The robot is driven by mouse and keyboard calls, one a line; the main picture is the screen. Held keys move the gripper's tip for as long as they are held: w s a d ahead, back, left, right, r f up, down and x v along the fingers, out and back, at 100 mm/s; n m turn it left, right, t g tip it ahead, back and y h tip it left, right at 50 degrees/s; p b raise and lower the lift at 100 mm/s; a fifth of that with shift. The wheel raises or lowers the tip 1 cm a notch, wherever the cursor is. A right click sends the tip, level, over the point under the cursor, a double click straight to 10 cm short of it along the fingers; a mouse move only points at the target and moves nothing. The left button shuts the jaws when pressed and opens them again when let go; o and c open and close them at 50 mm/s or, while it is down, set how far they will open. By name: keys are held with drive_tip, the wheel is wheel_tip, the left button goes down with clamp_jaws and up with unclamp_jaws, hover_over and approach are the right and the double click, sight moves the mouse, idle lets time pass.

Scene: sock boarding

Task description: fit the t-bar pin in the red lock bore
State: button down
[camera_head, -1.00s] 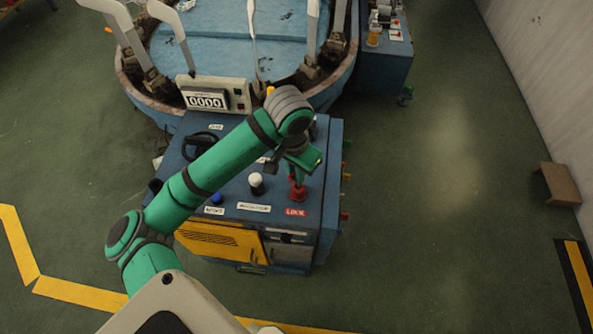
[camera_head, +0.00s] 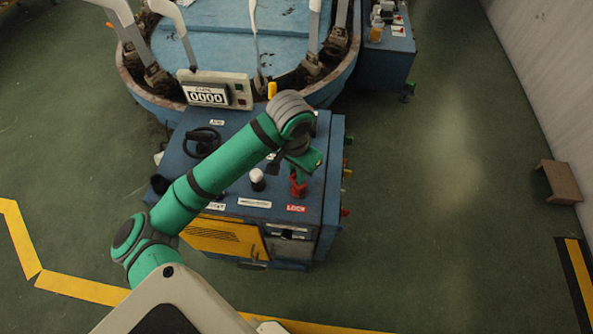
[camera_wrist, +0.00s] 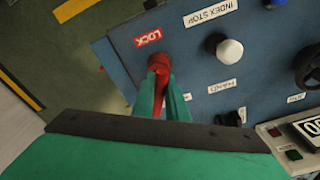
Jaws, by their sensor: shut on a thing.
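My gripper (camera_head: 299,177) is over the front right corner of the blue console, pointing down at the red lock fitting (camera_head: 298,191) behind the LOCK label. In the wrist view, the green fingers of my gripper (camera_wrist: 161,88) are closed around a red piece, the t-bar pin (camera_wrist: 158,67), right beside the LOCK label. The fingers hide most of the pin's length. The red lock bore's mouth is hidden, and pin and bore run together in red, so I cannot tell how deep the pin sits.
The blue console (camera_head: 321,205) carries a white knob (camera_head: 257,175) labelled INDEX STOP, a black handwheel (camera_head: 203,141) and a counter box (camera_head: 215,91). A round blue machine (camera_head: 228,40) stands behind. Open green floor lies to the right, with a small brown stool (camera_head: 560,182).

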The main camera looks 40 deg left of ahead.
drive_tip(key=shift+f, duration=1.1)
drive_tip(key=c, duration=1.7)
unclamp_jaws()
drive_tip(key=r, duration=0.7)
drive_tip(key=s+r, duration=0.1)
drive_tip(key=r, duration=0.2)
drive_tip(key=shift+r, duration=0.4)
drive_tip(key=shift+d, duration=0.15)
